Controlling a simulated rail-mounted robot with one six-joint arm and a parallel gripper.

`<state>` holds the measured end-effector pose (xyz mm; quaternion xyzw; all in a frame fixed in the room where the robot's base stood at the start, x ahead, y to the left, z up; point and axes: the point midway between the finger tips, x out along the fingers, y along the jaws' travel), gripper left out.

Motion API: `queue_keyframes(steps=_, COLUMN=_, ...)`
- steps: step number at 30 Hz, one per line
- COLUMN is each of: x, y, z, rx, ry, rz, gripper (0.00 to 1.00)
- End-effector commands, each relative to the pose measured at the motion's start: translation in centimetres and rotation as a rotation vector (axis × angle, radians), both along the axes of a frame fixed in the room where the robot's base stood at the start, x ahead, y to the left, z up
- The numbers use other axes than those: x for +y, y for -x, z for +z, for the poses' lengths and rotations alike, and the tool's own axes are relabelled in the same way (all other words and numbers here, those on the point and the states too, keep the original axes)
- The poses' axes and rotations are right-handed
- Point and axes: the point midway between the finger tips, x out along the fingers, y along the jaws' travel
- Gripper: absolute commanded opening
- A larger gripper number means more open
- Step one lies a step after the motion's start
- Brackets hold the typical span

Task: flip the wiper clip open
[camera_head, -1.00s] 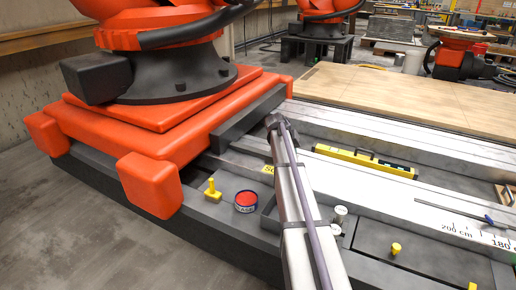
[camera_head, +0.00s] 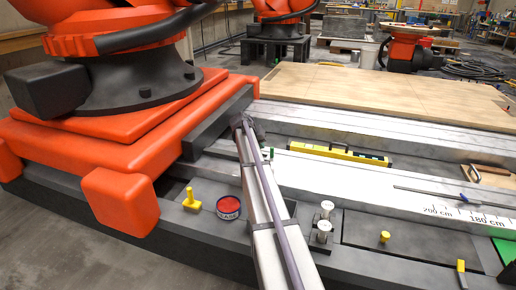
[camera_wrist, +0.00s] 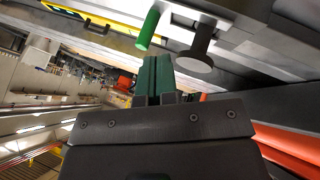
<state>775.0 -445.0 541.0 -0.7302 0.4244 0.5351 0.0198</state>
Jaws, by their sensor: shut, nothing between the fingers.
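In the wrist view my gripper (camera_wrist: 155,82) shows as two dark green fingers pressed together, with nothing between them. A bright green cylinder (camera_wrist: 148,28) and a dark round-headed post (camera_wrist: 196,55) stand just beyond the fingertips, apart from them in the picture. I cannot tell for certain which part is the wiper clip. In the head view I cannot make out my fingers. Small yellow pieces are there: an upright one on a foot (camera_head: 191,202) at the left, a knob (camera_head: 384,237) and one at the lower right (camera_head: 461,268).
A red-topped can (camera_head: 229,207) stands beside the left yellow piece. Two silver posts (camera_head: 325,222) stand close together. A yellow level (camera_head: 338,153) lies on the pale rail. A large orange robot base (camera_head: 100,150) fills the left. A wooden board (camera_head: 380,95) lies behind, clear on top.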

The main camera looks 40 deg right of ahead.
Motion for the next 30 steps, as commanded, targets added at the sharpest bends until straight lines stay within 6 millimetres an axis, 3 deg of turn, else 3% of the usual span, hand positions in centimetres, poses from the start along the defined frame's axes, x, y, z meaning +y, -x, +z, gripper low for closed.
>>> queue_keyframes(steps=1, x=-0.7, y=-0.2, z=-1.8, rx=-0.001, ry=0.000, rz=-0.001, gripper=0.00)
queue_keyframes(steps=3, x=-1.5, y=-0.3, z=-3.0, rx=0.001, ry=-0.001, rz=0.000, gripper=0.00)
queue_keyframes(steps=8, x=-3.0, y=-0.4, z=-4.6, rx=0.001, ry=-0.001, rz=0.000, gripper=0.00)
queue_keyframes(steps=22, x=-3.6, y=0.0, z=-4.6, rx=0.001, ry=-0.001, rz=0.000, gripper=0.00)
queue_keyframes(steps=30, x=-6.4, y=4.1, z=-4.6, rx=0.002, ry=-0.001, rz=-0.003, gripper=0.00)
